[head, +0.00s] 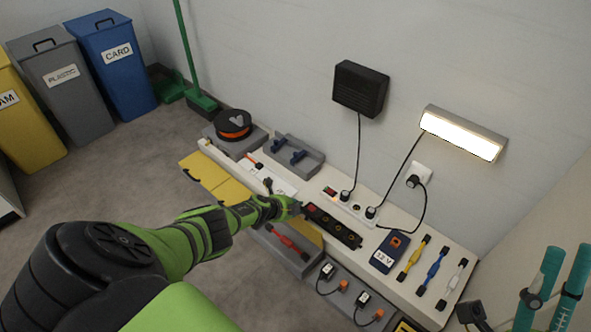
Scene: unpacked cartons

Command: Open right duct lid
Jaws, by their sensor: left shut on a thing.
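Yellow flaps, which I take for the duct lids, run along the front edge of the bench. The left flap (203,170) shows clear of my arm. The right duct lid (311,236) shows only in part behind my left arm and gripper. My left gripper (295,208) reaches the bench's front edge, beside the left end of a black power strip (332,225). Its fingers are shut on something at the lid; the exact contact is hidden. My right gripper is not in view.
A grey tray with a red tool (286,238) lies below the bench front. A white socket strip (350,207), a 12 V box (389,251) and coloured connectors (433,265) lie to the right. Cables hang from the wall speaker (360,88) and lamp (463,135).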

